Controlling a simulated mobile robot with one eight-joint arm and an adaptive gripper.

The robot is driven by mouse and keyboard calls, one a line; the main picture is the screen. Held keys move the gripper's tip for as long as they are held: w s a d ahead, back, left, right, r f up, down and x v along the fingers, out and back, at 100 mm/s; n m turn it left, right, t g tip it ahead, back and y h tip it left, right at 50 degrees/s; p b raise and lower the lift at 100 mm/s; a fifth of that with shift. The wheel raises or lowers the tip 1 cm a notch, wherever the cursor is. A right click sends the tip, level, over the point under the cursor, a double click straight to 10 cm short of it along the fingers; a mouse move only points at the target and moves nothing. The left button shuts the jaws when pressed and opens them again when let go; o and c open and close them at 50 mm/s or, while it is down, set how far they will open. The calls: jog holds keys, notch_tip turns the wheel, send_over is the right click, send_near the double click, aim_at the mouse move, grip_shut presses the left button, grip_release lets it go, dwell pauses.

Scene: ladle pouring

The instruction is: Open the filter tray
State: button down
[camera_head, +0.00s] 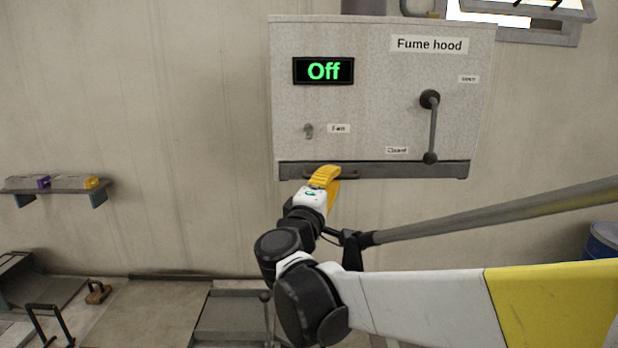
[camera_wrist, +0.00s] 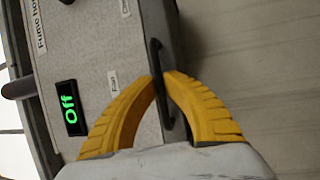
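The filter tray (camera_head: 415,170) is the dark grey strip along the bottom of the fume hood (camera_head: 385,110). Its front looks level with the hood's face. The tray has a dark bar handle (camera_wrist: 153,52), which in the head view is partly hidden by my gripper (camera_head: 326,174). In the wrist view, my gripper's yellow fingers (camera_wrist: 161,77) are closed in from both sides of the handle. Their tips look pressed on the bar, with the handle between them. The grey tray front (camera_wrist: 174,45) shows behind the bar.
The hood carries a display (camera_head: 323,71) reading "Off", a fan switch (camera_head: 308,130) and a lever (camera_head: 432,130) pointing down at "Closed". A shelf (camera_head: 60,188) with small boxes is on the left wall. A blue barrel (camera_head: 602,242) stands at right.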

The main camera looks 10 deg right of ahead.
jog(key=s+a+p, duration=0.2)
jog(key=s+p, duration=0.1)
jog(key=s, duration=1.6)
jog(key=shift+a, duration=0.1)
jog(key=c, duration=1.5)
grip_release()
jog(key=v, duration=1.2)
